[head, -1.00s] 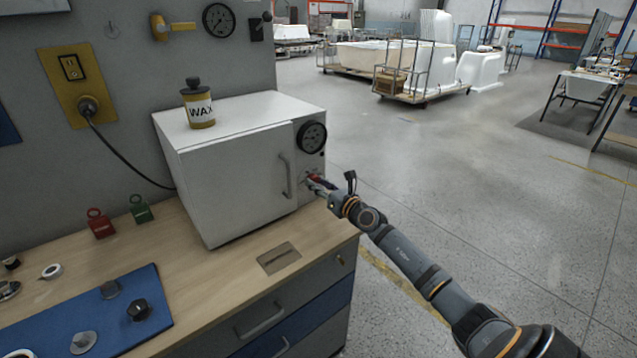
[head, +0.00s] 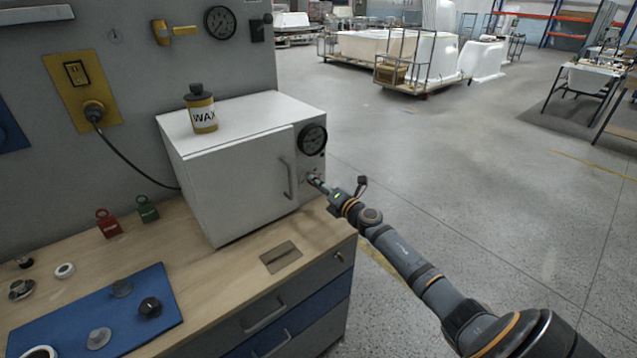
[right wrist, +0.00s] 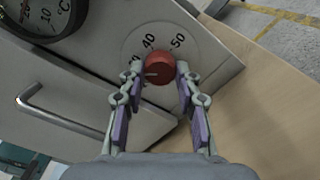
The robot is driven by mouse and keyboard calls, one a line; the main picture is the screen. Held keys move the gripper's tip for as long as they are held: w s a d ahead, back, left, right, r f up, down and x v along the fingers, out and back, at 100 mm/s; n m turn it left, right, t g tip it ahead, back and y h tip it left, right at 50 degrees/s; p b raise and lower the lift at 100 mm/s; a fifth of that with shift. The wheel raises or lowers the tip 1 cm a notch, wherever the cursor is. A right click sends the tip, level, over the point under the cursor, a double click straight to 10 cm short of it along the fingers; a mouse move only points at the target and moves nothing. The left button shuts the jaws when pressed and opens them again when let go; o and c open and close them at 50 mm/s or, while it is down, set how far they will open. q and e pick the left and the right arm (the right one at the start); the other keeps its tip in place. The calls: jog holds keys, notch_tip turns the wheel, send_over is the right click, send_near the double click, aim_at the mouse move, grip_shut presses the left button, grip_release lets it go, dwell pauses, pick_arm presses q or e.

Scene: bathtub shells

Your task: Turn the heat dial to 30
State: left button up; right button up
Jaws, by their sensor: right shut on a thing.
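The heat dial is a red round knob (right wrist: 159,67) on a pale scale plate on the oven front. In the right wrist view it sits between the fingertips of my right gripper (right wrist: 158,70), which is shut on it. A light mark on the knob points left. The numbers 40 and 50 show above the knob; another number at the left is mostly hidden by a finger. In the head view my right gripper (head: 316,181) is at the front of the white oven (head: 235,185), below the gauge, and covers the dial. My left gripper is out of view.
A black gauge (head: 313,139) is above the dial and a door handle (head: 287,177) is to its left. A wax bottle (head: 202,110) stands on the oven. A blue mat (head: 62,325) with knobs lies on the bench. The floor at right is open.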

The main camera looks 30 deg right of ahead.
jog(key=shift+m, duration=0.5)
jog(key=o, duration=1.2)
jog(key=shift+c, duration=0.2)
